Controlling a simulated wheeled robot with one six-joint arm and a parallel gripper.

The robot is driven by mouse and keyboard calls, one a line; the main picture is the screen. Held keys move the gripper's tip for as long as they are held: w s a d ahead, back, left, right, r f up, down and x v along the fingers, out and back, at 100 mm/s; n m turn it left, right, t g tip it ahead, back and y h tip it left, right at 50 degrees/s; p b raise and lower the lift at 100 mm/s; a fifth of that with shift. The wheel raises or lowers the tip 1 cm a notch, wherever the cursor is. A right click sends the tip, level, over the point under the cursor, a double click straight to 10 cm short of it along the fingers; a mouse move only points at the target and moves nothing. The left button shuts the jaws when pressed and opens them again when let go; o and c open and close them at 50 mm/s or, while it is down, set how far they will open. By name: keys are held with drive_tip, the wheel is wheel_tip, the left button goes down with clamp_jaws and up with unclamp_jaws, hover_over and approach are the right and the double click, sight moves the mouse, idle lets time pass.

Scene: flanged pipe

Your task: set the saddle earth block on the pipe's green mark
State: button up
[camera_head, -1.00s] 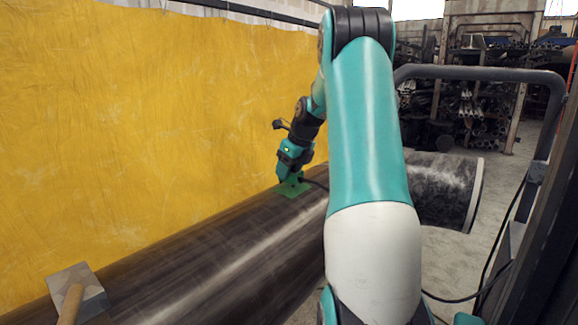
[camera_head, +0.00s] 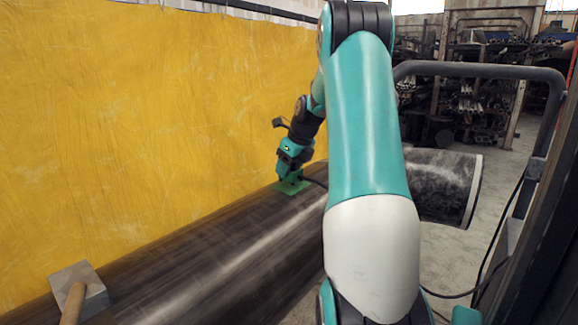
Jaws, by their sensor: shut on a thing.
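A large dark pipe (camera_head: 215,257) runs from the lower left to the right behind my arm. A green mark (camera_head: 292,187) lies on top of the pipe, just left of my arm. My gripper (camera_head: 289,179) points down right over the green mark, with its tips at or very near the pipe surface. It is shut on the saddle earth block, which is too small and too covered by the gripper to make out. A dark cable (camera_head: 316,183) runs from the gripper tips to the right. Whether the block touches the pipe I cannot tell.
A mallet with a grey block head (camera_head: 84,285) and wooden handle rests on the pipe at the lower left. A yellow curtain (camera_head: 150,110) hangs close behind the pipe. A dark rail (camera_head: 480,73) and shelves stand at the right.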

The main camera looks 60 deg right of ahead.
drive_tip(key=shift+f, duration=0.55)
idle(0.5)
drive_tip(key=o, duration=1)
drive_tip(key=shift+f, duration=0.1)
drive_tip(key=w+p+v, duration=0.1)
drive_tip(key=p+v, duration=0.3)
drive_tip(key=v, duration=0.4)
drive_tip(key=w+p+v, duration=0.1)
drive_tip(key=p+v, duration=0.3)
drive_tip(key=v, duration=0.5)
drive_tip(key=w+r+p+v, duration=0.1)
drive_tip(key=p+v, duration=0.3)
drive_tip(key=v, duration=0.5)
drive_tip(key=shift+d+r, duration=0.1)
